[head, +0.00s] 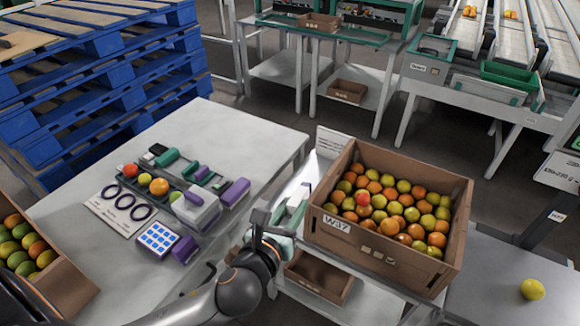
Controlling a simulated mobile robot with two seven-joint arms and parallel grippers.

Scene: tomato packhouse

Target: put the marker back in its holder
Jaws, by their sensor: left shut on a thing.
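My left gripper (288,214) reaches in from the bottom, between the grey table and the crate of tomatoes. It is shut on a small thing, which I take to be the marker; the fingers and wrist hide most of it. A pale piece with green parts (298,198) shows right at the fingertips. I cannot tell whether it belongs to the gripper, the marker or a holder. I cannot make out the marker's holder for certain. My right gripper is not in view.
A cardboard crate of tomatoes (457,220) stands close right of the gripper. The grey table (240,133) at left holds purple-and-grey tools, dark rings (124,201), a blue-and-white keypad (158,239) and loose tomatoes. An empty brown tray (318,276) sits below. A yellow tomato (532,289) lies at right.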

